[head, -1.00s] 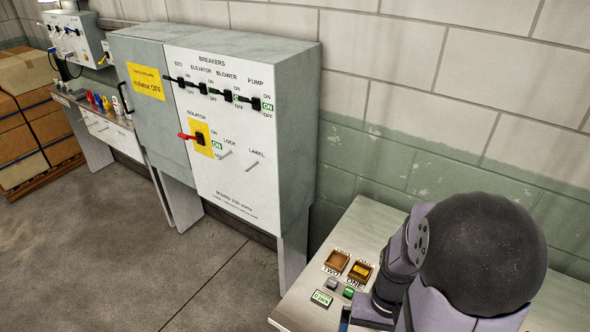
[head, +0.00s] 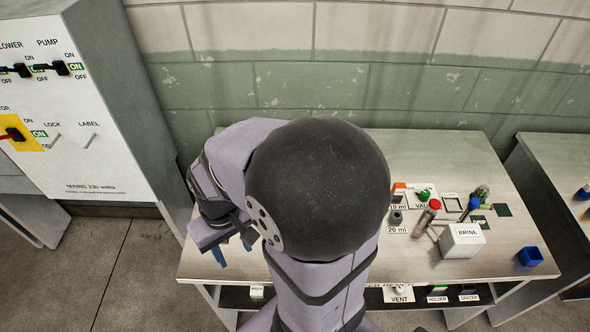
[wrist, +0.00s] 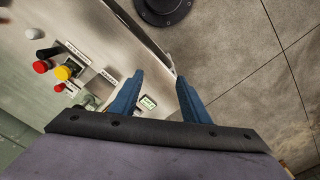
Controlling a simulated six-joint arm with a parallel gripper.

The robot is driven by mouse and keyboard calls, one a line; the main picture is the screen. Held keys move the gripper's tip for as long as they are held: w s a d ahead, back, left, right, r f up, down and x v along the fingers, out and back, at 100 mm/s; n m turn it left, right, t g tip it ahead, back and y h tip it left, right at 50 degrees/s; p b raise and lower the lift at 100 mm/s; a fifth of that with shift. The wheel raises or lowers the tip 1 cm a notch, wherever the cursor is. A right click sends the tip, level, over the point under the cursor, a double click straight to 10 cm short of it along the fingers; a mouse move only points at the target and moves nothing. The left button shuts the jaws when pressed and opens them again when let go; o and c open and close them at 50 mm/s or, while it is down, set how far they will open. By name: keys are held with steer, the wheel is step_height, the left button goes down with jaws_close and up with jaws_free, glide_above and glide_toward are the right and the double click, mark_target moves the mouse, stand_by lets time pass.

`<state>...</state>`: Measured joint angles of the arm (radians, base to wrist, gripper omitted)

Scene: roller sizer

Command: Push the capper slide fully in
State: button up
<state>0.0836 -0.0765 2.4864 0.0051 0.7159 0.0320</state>
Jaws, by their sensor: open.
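I cannot make out the capper slide in either view. In the head view my gripper (head: 232,254) is at the left end of a bench, mostly hidden by my own arm. In the wrist view a red knob (wrist: 40,67), a yellow knob (wrist: 62,73) and white label plates (wrist: 108,76) sit on the panel left of the fingers.
Below are VENT (head: 400,294) fittings. A breaker cabinet (head: 80,120) stands left. Bare floor (head: 110,265) lies between.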

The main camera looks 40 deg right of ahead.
steer(key=w+d+f+m+b, duration=0.1)
steer(key=w+d+m, duration=0.1)
steer(key=d, duration=0.5)
steer(key=w+d+f+m+b, duration=0.1)
steer(key=w+d+f+m, duration=0.1)
steer(key=d, duration=0.5)
steer(key=w+d+f+m+t+b, duration=0.1)
steer(key=w+d+f+m, duration=0.1)
steer(key=w+d+m, duration=0.2)
steer(key=shift+w+d+m+h+b, duration=0.1)
steer(key=shift+d+m+h+b, duration=0.2)
steer(key=shift+d, duration=0.6)
steer(key=shift+w+d+m+b, duration=0.1)
steer(key=shift+d+m, duration=0.3)
steer(key=shift+d, duration=0.45)
steer(key=s+d+f+m+b, duration=0.1)
steer(key=s+d+f+m, duration=0.1)
steer(key=d, duration=0.2)
steer(key=s+d+f+m+b, duration=0.2)
steer(key=s+d, duration=0.1)
steer(key=d, duration=0.2)
steer(key=s+d+f+m+g+b, duration=0.1)
steer(key=s+d+f+m, duration=0.2)
steer(key=d, duration=0.1)
steer(key=shift+s+d, duration=0.1)
steer(key=shift+d, duration=0.2)
steer(key=shift+s, duration=0.15)
steer(key=shift+f+p, duration=0.85)
steer(key=shift+f, duration=2.75)
